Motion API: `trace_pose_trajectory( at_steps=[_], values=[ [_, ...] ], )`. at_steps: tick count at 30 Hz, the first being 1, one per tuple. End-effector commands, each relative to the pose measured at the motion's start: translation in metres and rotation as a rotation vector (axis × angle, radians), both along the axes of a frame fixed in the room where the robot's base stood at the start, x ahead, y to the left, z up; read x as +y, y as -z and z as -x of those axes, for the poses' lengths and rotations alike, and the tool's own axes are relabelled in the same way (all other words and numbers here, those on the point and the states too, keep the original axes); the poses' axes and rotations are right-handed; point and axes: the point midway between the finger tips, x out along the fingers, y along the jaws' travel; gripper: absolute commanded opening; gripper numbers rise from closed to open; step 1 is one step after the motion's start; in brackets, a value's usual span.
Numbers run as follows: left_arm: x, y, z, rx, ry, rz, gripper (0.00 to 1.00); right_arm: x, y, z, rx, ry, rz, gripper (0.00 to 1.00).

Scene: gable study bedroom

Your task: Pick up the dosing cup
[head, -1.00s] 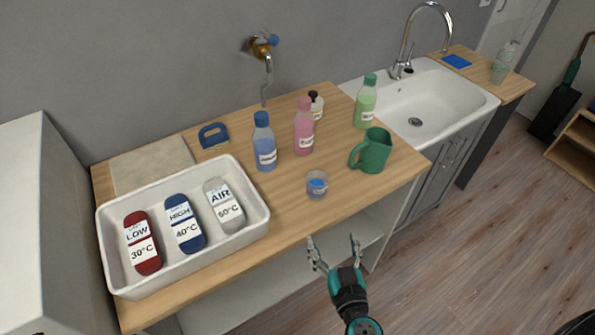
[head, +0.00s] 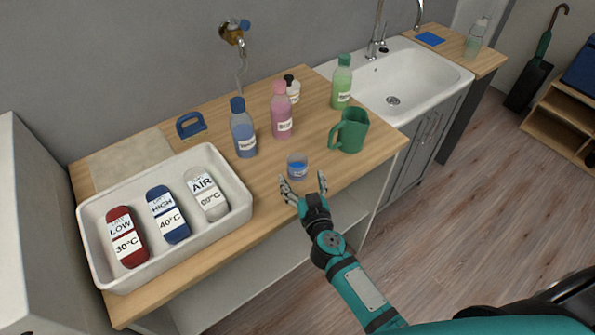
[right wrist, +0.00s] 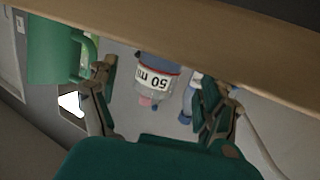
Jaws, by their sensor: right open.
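The dosing cup (head: 297,168) is a small clear cup with blue in it. It stands near the front edge of the wooden counter (head: 272,206). In the right wrist view the cup (right wrist: 157,80) shows between my fingers, with a "50 ml" label upside down. My right gripper (head: 305,183) is open and empty, just in front of the cup at the counter's front edge. Its two fingers (right wrist: 160,100) are spread apart, and neither visibly grips the cup. My left gripper is not in view.
A green mug (head: 350,132) stands right of the cup. Blue (head: 245,138), pink (head: 282,118) and green (head: 342,85) bottles stand behind. The sink (head: 415,80) is at the right.

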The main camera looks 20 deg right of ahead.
Motion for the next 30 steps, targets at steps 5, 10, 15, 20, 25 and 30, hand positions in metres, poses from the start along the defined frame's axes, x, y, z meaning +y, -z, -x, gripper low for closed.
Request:
trace_pose_trajectory(
  at_steps=[5, 10, 15, 20, 25, 30],
  values=[
    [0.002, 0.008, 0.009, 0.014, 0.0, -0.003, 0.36, -0.001, 0.005, -0.026, -0.001, 0.001, -0.001, 0.82],
    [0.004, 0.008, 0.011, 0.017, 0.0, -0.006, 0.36, -0.001, 0.005, -0.032, 0.0, 0.0, -0.001, 0.82],
    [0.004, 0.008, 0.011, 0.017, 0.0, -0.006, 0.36, -0.001, 0.005, -0.031, 0.0, 0.0, -0.001, 0.78],
    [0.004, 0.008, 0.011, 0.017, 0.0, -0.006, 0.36, -0.001, 0.005, -0.031, 0.0, 0.0, 0.0, 0.57],
    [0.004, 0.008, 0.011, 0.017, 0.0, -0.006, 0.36, -0.001, 0.005, -0.031, 0.0, 0.0, 0.0, 0.35],
    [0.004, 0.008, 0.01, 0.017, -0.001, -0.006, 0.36, -0.001, 0.004, -0.031, -0.001, 0.0, 0.0, 0.17]
  ],
)
